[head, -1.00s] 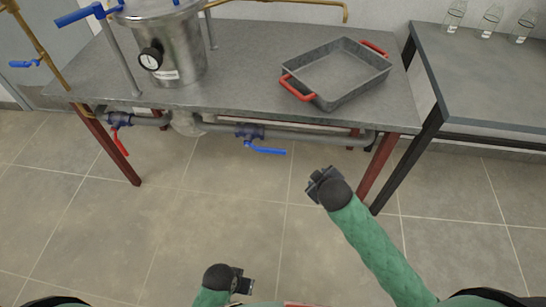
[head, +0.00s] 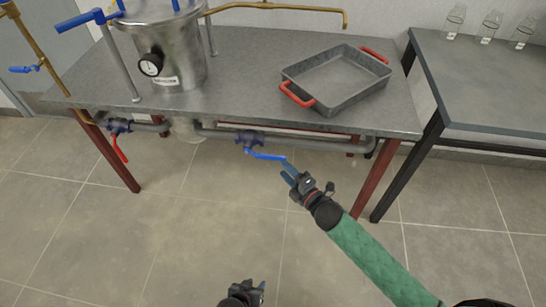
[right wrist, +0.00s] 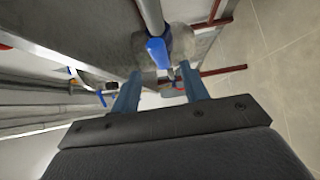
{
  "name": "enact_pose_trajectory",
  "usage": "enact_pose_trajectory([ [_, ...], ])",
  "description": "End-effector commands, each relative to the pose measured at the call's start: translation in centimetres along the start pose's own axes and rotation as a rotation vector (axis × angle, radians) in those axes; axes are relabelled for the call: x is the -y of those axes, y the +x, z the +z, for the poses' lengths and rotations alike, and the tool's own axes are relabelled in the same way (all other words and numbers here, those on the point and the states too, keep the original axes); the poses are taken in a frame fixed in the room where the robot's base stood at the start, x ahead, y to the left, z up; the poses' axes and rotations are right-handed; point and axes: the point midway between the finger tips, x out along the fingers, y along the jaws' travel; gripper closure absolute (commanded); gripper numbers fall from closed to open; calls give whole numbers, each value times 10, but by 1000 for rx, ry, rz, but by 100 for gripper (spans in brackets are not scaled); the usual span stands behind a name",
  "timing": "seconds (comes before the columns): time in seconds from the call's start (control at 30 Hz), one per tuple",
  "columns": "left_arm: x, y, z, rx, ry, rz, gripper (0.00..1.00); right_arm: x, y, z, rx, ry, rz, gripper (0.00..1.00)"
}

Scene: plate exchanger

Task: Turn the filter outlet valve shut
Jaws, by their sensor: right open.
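Below the steel table, a valve with a blue lever (head: 264,156) sits on the grey pipe. The lever points right and slightly down, roughly along the pipe. A second valve with a red lever (head: 121,149) hangs to its left, its lever pointing down. No label shows which is the filter outlet. My right gripper (head: 289,170) is open, its blue fingers close to the blue lever's free end. In the right wrist view, a blue lever (right wrist: 157,51) shows between and beyond the open fingers; contact cannot be told. My left gripper (head: 262,287) is low in the head view, away from both valves; its opening is unclear.
A steel filter vessel (head: 180,55) with a gauge stands on the table (head: 235,95). A grey tray (head: 340,95) with red handles lies to its right. Red table legs (head: 375,185) flank the pipe. A side table (head: 480,85) holds glass bottles. The floor in front is clear.

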Motion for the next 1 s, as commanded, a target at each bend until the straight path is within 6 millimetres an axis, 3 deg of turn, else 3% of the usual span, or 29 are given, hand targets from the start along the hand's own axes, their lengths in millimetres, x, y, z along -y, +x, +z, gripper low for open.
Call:
enact_pose_trajectory([
  [0.5, -1, -2, -1, 2, 0, 0, 64, 0, 63, 0, 1, 2, -1, 55],
  [0.7, -1, -2, -1, 2, 0, 1, 64, 0, 75, 0, 2, 2, -1, 55],
  [0.97, -2, -2, 0, 3, 0, 1, 64, 0, 76, 0, 2, 2, -2, 55],
  [1.0, -2, -2, 0, 3, 0, 1, 64, 0, 76, 0, 2, 2, -2, 59],
])
